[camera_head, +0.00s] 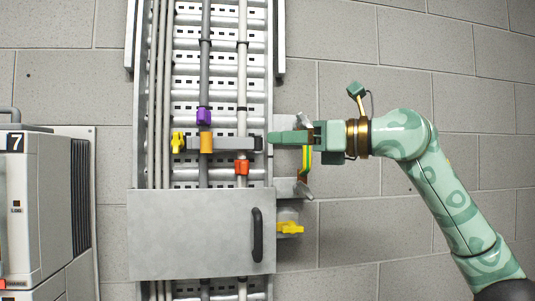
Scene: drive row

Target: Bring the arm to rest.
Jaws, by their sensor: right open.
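My right arm (448,195), pale green with darker rings, comes in from the lower right and reaches left. My right gripper (288,137) points left, in front of the wall just right of the metal cable tray (269,60). The gripper is open and I see nothing held in it. One finger largely covers the other from this side. Its tip is close to the dark right end of a grey bar (233,143) across the tray; I cannot tell if they touch. My left gripper is not in view.
Pipes run up the tray with purple (204,116), orange (206,142), red (242,167) and yellow (178,142) fittings. A grey panel (190,235) with a black handle (257,234) covers its lower part. Another yellow fitting (290,228) sits right. A cabinet (38,205) marked 7 stands left.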

